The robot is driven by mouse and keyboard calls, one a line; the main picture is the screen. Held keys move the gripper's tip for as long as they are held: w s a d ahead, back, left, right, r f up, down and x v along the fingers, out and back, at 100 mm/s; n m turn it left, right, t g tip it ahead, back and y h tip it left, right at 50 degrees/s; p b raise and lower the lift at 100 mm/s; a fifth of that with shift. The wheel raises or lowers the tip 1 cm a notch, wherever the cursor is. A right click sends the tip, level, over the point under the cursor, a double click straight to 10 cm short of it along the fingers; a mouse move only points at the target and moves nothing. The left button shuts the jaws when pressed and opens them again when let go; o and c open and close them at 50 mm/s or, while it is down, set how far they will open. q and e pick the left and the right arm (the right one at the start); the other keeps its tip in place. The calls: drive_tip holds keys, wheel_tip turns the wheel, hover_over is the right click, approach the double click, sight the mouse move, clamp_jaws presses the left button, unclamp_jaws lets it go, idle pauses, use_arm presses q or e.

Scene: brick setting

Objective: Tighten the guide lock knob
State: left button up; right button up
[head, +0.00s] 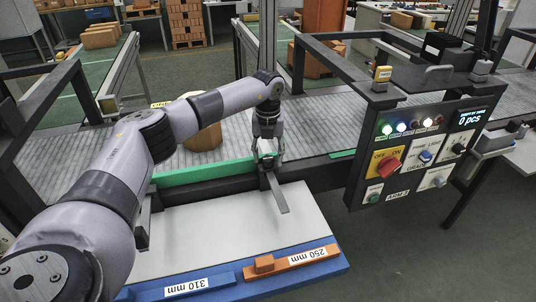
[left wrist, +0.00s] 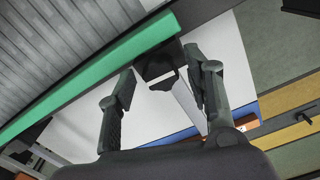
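A dark block-like part, which looks like the guide lock knob (left wrist: 157,68), sits at the edge of the green guide rail (left wrist: 95,75). In the head view the green guide rail (head: 205,172) runs along the conveyor's near side. A grey flat bar (head: 277,194) reaches from the dark part over the pale plate; it also shows in the left wrist view (left wrist: 188,104). My left gripper (head: 267,152) points down above the dark part. In the left wrist view its fingers (left wrist: 160,68) are spread on either side of it, with gaps visible. My right gripper is out of view.
A control panel (head: 418,157) with a red switch and lit lamps stands to the right. A brown rounded object (head: 204,136) rests on the conveyor behind my left arm. Orange (head: 290,262) and blue (head: 187,286) gauge blocks lie along the plate's near edge.

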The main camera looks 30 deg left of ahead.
use_arm(q)
drive_tip(key=c, duration=1)
drive_tip(key=shift+o, duration=0.2)
drive_tip(key=m, duration=0.4)
drive_tip(key=shift+m, duration=0.3)
drive_tip(key=m, duration=0.8)
drive_tip(key=shift+d, duration=0.1)
drive_tip(key=m, duration=0.3)
drive_tip(key=shift+m, duration=0.4)
drive_tip(key=m, duration=0.5)
drive_tip(key=shift+r+m+b, duration=0.1)
drive_tip(key=shift+m+b, duration=0.25)
drive_tip(key=shift+m, duration=0.35)
